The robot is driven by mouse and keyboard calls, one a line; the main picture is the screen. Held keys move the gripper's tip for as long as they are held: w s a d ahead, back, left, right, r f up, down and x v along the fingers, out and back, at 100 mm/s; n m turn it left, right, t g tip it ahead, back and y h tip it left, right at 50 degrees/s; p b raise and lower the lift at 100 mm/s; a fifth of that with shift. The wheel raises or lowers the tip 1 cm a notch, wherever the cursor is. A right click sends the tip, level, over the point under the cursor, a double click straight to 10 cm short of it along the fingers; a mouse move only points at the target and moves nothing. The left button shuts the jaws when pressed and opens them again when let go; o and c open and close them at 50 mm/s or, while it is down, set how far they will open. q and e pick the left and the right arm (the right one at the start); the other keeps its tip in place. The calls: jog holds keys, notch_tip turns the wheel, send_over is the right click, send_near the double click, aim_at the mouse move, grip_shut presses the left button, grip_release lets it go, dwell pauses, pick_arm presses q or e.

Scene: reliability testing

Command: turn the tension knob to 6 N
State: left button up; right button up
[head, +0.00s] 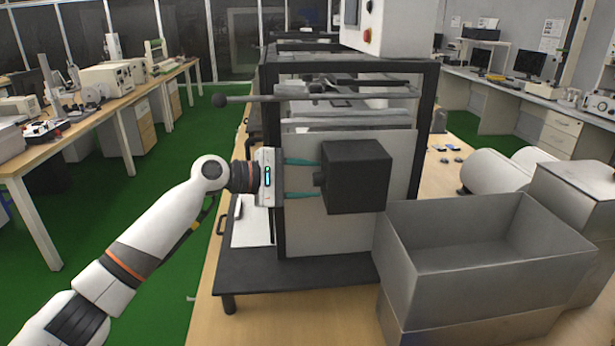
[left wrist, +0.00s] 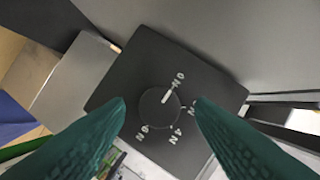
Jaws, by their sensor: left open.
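The tension knob (left wrist: 157,110) is a round dark knob on the face of a black box (head: 360,178). Its white pointer line points to the upper right, at the 0 N mark (left wrist: 179,79). Further marks run clockwise around the dial: one partly hidden by a finger, then 4 N (left wrist: 175,134) and 6 N (left wrist: 142,134). My left gripper (head: 317,178) is open, its teal fingers pointing at the box. In the left wrist view its fingertips (left wrist: 160,101) lie on either side of the knob, apart from it. My right gripper is not in view.
The box is mounted on a pale panel (head: 308,235) in a dark frame. An open grey metal bin (head: 440,290) stands to the right, below the box. Green floor lies open to the left.

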pick_arm(q)
jog(key=shift+d, duration=0.15)
jog(key=shift+c, duration=0.4)
jog(key=c, duration=0.9)
jog(key=shift+f, duration=0.1)
jog(key=m+b, duration=0.1)
jog(key=m, duration=0.1)
jog(key=m+t+b, duration=0.1)
jog(key=m+b, duration=0.1)
jog(key=m+t+h+b, duration=0.1)
jog(key=shift+f+m, duration=0.3)
jog(key=shift+m, duration=0.1)
jog(key=shift+b, duration=0.3)
